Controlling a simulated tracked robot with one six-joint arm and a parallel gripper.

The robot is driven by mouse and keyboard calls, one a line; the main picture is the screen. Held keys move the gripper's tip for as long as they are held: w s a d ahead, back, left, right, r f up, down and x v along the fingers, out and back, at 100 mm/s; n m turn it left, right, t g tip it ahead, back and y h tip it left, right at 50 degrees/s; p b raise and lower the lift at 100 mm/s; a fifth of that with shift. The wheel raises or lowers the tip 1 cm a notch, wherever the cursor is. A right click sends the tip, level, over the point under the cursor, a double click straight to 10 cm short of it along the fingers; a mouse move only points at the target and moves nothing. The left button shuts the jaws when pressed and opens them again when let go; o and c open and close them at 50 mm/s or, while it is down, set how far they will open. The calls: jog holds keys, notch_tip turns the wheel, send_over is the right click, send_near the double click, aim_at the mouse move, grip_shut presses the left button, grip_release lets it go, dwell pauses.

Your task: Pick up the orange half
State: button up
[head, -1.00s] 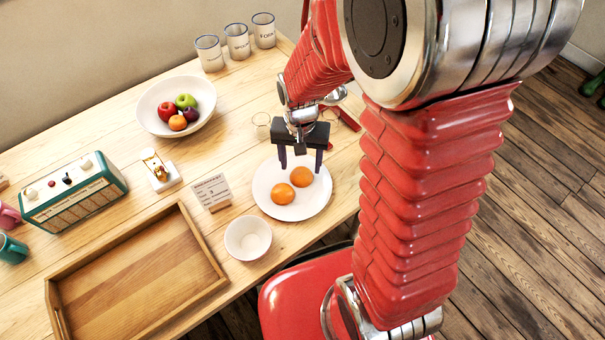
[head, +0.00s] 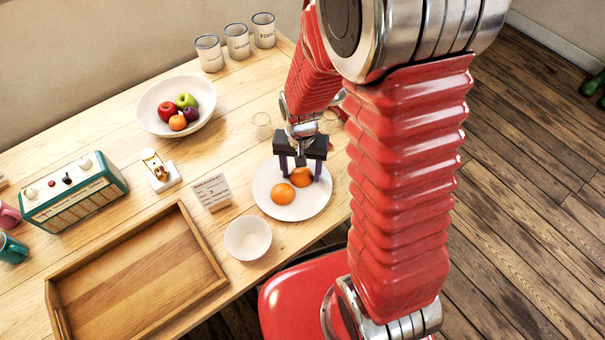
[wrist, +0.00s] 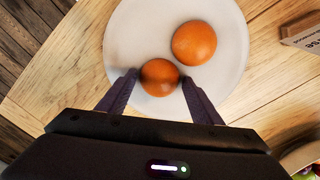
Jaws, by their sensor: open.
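Two rounded orange pieces lie on a white plate (head: 265,200), domed side up; any cut faces are hidden. The farther piece (head: 302,179) is partly covered by my gripper (head: 300,174) in the head view. In the wrist view this piece (wrist: 159,80) sits between the tips of my open gripper (wrist: 159,85), one finger on each side. I cannot tell whether the fingers touch it. The nearer piece (head: 283,194) lies close beside it, outside the fingers, and also shows in the wrist view (wrist: 194,43).
A small white bowl (head: 247,239) and a printed card (head: 212,191) stand left of the plate. A wooden tray (head: 207,247) is at the front left. A fruit bowl (head: 150,118) and clear glasses (head: 262,124) are farther back. A red chair (head: 305,290) is at the table's front.

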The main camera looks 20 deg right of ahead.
aim_at(301, 172)
jog(key=shift+c, duration=0.3)
jog(key=c, duration=0.4)
jog(key=shift+r, duration=0.15)
notch_tip(301, 172, up, 10)
jog(key=shift+f, duration=0.1)
dwell(0.8)
jog(key=w+n, duration=0.1)
jog(key=w, duration=0.4)
jog(key=w+n, duration=0.2)
jog(key=w, duration=0.3)
jog(key=w+r+n, duration=0.1)
jog(key=w+n, duration=0.1)
jog(key=w, duration=0.3)
jog(key=shift+w+d+r, duration=0.1)
jog(key=shift+w+d, duration=0.05)
jog(key=shift+w, duration=0.2)
